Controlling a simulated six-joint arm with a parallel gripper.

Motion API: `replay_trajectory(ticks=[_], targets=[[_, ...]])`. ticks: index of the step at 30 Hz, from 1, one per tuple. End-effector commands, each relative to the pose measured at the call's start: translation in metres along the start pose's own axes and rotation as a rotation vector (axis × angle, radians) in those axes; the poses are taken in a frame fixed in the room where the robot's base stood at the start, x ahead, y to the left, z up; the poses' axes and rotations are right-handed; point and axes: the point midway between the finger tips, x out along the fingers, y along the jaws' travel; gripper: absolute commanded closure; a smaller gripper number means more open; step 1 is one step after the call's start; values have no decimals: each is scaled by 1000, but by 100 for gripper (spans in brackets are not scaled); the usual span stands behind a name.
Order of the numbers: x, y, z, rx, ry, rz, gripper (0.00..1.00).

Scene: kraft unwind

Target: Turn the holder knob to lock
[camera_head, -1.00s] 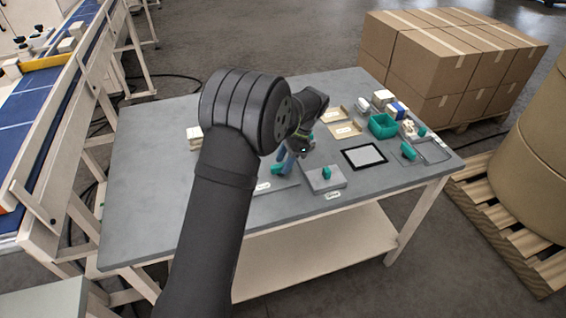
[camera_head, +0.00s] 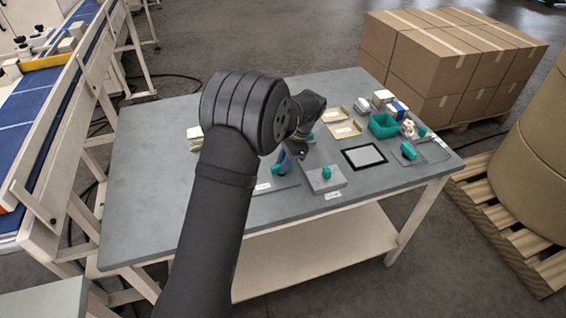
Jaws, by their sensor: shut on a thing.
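My gripper (camera_head: 281,160) points down at the table's middle, below my dark arm, which hides part of it. Its blue fingers are small in this view. It is shut on a teal knob (camera_head: 277,169) at a flat grey plate with a white label (camera_head: 263,187). The fingers and arm partly cover the knob, and its turn angle cannot be read. A second teal knob (camera_head: 326,173) stands upright on a grey block (camera_head: 318,184) just to the right, apart from the gripper.
Right of the blocks lie a black-framed panel (camera_head: 364,157), a teal bin (camera_head: 382,125) and another teal-handled piece (camera_head: 408,151). Cardboard trays (camera_head: 345,129) lie behind. The left part of the grey table (camera_head: 150,200) is clear. Stacked cartons (camera_head: 440,65) stand beyond.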

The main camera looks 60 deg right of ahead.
Motion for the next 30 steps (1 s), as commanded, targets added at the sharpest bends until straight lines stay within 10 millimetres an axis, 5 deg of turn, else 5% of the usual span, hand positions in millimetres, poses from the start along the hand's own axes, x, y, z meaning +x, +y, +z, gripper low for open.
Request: replay_trajectory(ticks=[30], targets=[[-1,-6,2,-804,4,332,100]])
